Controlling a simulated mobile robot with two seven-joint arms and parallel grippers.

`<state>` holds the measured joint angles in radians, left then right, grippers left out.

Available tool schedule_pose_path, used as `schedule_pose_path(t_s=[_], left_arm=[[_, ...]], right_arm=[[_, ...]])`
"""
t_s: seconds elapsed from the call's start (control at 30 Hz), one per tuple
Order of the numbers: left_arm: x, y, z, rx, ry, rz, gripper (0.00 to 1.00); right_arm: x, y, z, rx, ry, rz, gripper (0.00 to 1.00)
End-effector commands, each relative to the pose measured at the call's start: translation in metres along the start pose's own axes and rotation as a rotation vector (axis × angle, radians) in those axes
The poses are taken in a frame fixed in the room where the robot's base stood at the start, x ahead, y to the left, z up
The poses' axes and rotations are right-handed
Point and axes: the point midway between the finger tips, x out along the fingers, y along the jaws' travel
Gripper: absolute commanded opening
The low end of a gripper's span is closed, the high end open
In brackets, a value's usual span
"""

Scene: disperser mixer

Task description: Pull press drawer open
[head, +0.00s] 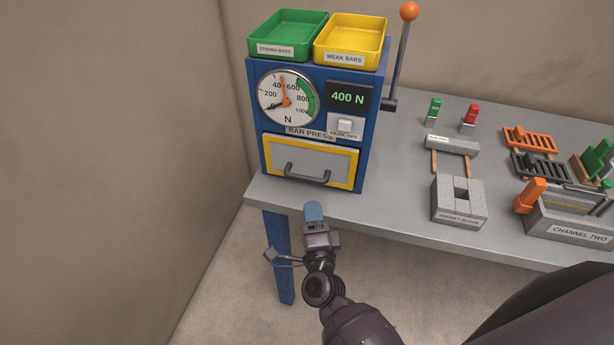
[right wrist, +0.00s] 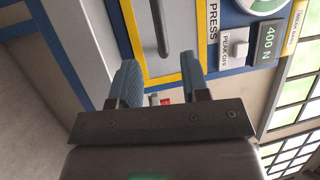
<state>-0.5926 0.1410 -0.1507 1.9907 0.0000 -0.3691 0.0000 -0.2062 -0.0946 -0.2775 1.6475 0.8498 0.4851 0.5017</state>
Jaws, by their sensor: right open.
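The blue bar press (head: 373,135) stands at the left end of the grey table. Its drawer front (head: 335,160) is grey with a yellow frame and looks flush with the press. A dark bar handle (head: 307,178) crosses its lower part. My right gripper (head: 314,213) is open and empty, in front of and just below the handle, with a gap between. In the right wrist view, the handle (right wrist: 160,28) lies ahead of the two blue fingers of the gripper (right wrist: 157,78), lined up with the space between them. My left gripper is not in view.
Green (head: 286,36) and yellow (head: 350,42) trays sit on the press. An orange-knobbed lever (head: 401,55) rises at its right side. Grey blocks (head: 458,203) and other fixtures stand to the right on the table (head: 390,205). A wall is at the left.

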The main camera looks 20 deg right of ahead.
Motion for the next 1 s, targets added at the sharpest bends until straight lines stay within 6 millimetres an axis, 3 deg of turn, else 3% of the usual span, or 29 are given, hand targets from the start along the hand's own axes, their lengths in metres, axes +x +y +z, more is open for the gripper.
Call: schedule_pose_path(t_s=[0.5, 0.7, 1.0], left_arm=[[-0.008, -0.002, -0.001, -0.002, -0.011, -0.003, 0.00], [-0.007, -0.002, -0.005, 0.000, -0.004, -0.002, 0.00], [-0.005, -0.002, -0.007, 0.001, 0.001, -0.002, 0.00]], right_arm=[[0.079, -0.002, 0.001, -0.003, -0.003, -0.002, 0.42], [0.096, -0.001, 0.001, -0.003, -0.003, 0.000, 0.42], [0.100, 0.000, 0.001, -0.003, -0.003, 0.001, 0.42]])
